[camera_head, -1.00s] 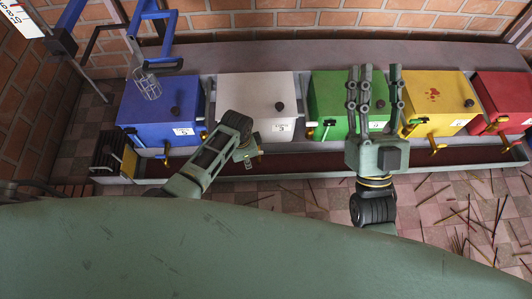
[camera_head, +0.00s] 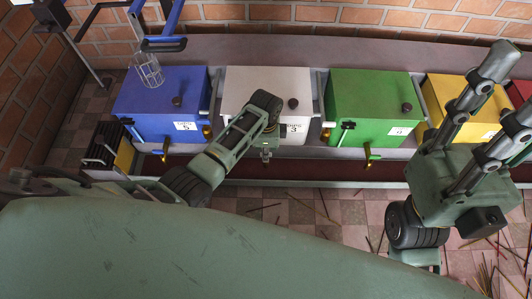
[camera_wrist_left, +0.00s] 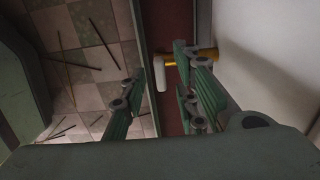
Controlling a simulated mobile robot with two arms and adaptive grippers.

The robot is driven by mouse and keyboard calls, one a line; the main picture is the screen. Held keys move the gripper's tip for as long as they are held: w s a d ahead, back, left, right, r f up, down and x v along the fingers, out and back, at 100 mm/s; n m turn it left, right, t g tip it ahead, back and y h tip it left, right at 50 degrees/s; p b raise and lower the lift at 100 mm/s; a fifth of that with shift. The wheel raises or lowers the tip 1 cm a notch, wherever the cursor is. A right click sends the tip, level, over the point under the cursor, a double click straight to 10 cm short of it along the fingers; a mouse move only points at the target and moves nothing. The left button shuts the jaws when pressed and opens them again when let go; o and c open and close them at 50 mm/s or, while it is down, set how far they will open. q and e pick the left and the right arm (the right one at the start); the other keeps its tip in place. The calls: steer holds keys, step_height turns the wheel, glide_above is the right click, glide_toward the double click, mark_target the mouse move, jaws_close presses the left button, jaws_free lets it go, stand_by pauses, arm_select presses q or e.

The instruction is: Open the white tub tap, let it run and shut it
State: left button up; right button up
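The white tub (camera_head: 265,88) stands between the blue and green tubs in the head view, with a label on its front. In the left wrist view its tap shows as a gold spout (camera_wrist_left: 178,60) with a white handle (camera_wrist_left: 160,76). My left gripper (camera_wrist_left: 165,88) is open, with its two green fingers apart and the white handle in the gap between them. I cannot tell if either finger touches it. In the head view my left wrist hides most of this tap.
The blue tub (camera_head: 160,100), green tub (camera_head: 372,102) and yellow tub (camera_head: 450,95) stand in the same row. A dark red trough (camera_head: 310,170) runs below them. Incense sticks (camera_head: 318,207) lie on the tiled floor.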

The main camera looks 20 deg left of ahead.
arm_select(q)
steer(key=shift+f, duration=0.1)
steer(key=shift+c, duration=0.4)
jaws_close()
